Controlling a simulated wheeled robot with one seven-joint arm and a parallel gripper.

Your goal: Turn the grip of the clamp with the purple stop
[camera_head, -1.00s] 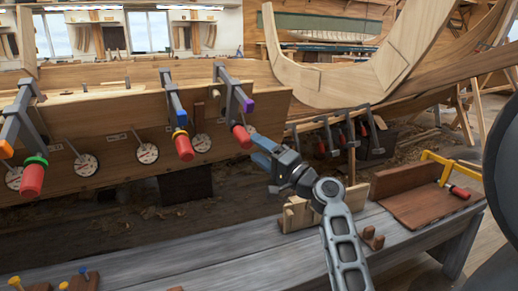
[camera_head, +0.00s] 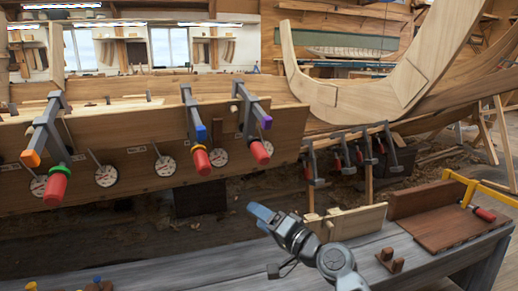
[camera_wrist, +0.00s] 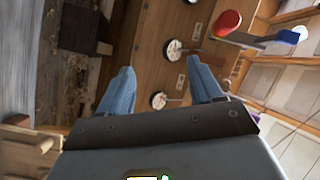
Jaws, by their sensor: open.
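The clamp with the purple stop (camera_head: 266,122) is the rightmost of the clamps on the hull plank in the head view. Its red grip (camera_head: 260,152) hangs at the lower end of its screw. My gripper (camera_head: 260,213) is below that grip, apart from it, in front of the floor beyond the bench. In the wrist view its blue fingers (camera_wrist: 160,88) are spread, with nothing between them.
Clamps with a blue stop (camera_head: 201,133) and an orange stop (camera_head: 31,158) sit further left on the plank (camera_head: 130,140). Round dials (camera_head: 165,166) line the plank. The grey bench (camera_head: 200,272) runs along the front, with wooden blocks and a yellow-framed clamp (camera_head: 480,190) at right.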

